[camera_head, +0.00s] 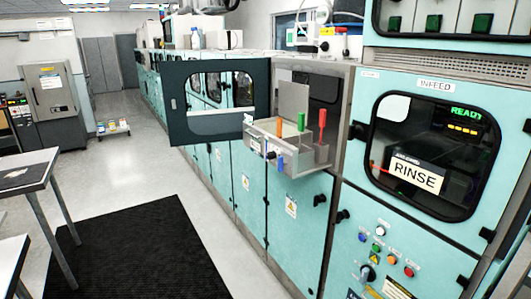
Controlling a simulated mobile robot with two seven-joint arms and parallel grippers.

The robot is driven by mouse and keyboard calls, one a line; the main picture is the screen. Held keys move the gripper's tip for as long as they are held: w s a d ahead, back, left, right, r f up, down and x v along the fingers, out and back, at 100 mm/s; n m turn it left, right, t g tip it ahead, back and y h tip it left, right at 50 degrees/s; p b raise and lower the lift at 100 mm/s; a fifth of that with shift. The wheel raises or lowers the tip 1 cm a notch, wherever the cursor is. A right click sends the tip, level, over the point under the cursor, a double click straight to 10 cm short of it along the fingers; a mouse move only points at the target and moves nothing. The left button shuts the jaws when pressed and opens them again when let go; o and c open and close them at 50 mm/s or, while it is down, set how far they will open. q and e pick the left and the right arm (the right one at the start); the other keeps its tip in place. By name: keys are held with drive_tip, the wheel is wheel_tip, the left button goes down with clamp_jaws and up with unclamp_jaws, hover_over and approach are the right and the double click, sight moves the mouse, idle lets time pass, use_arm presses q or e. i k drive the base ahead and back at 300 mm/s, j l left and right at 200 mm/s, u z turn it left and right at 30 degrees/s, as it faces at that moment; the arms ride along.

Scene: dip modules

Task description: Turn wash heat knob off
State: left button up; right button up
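No knob with a readable "wash heat" label shows. A black rotary knob (367,272) sits low on the teal front under the window with the RINSE sign (418,175). Its label and setting are too small to read. Small coloured buttons surround it, including a white one (381,230), a green one (378,246) and a red one (408,271). Another black knob (320,199) is on the teal panel further left, also without a readable label. Neither of my grippers is in view.
A dark-framed windowed door (213,100) stands open into the aisle. A grey tray (290,140) with coloured handles juts out beside it. A black mat (130,248) lies on the floor; tables (30,160) stand left. The floor between mat and machine is clear.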

sight(271, 154)
drive_tip(key=i+j+z, duration=0.15)
drive_tip(key=z, duration=0.25)
drive_tip(key=i+j+z, duration=0.1)
drive_tip(key=z, duration=0.35)
drive_tip(key=j+z, duration=0.4)
drive_tip(key=i+j+z, duration=0.2)
drive_tip(key=j, duration=0.3)
drive_tip(key=j+z, duration=0.2)
drive_tip(key=j, duration=0.25)
drive_tip(key=i+j+z, duration=0.15)
drive_tip(key=j, duration=0.95)
drive_tip(key=k, duration=0.05)
